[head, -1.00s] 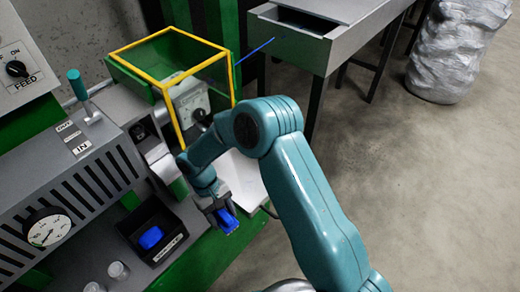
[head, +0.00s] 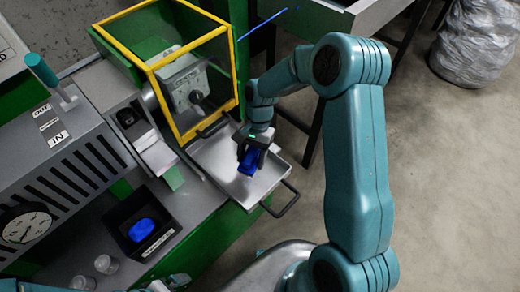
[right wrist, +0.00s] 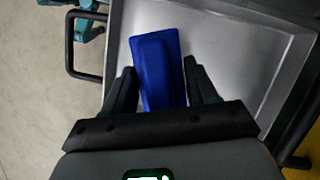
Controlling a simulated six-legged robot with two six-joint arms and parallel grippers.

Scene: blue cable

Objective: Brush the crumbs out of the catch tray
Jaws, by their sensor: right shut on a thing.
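The catch tray (head: 212,158) is a shallow metal tray with black bar handles, below the yellow-framed guard in the head view. My right gripper (head: 252,157) is shut on a blue block-like piece (head: 247,162), which looks like the brush. The gripper holds it over the tray. In the right wrist view the blue piece (right wrist: 157,65) sits between the two dark fingers, with bare tray floor (right wrist: 235,55) beside it. I cannot tell whether it touches the tray floor. No crumbs can be made out. My left gripper (head: 168,284) only just shows at the bottom edge.
The yellow-framed guard (head: 190,52) stands over the tray's far end. A black bin (head: 163,240) with a blue item (head: 141,230) stands at lower left, near small clear cups (head: 107,264). A grey bench (head: 330,18) is behind; open floor lies to the right.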

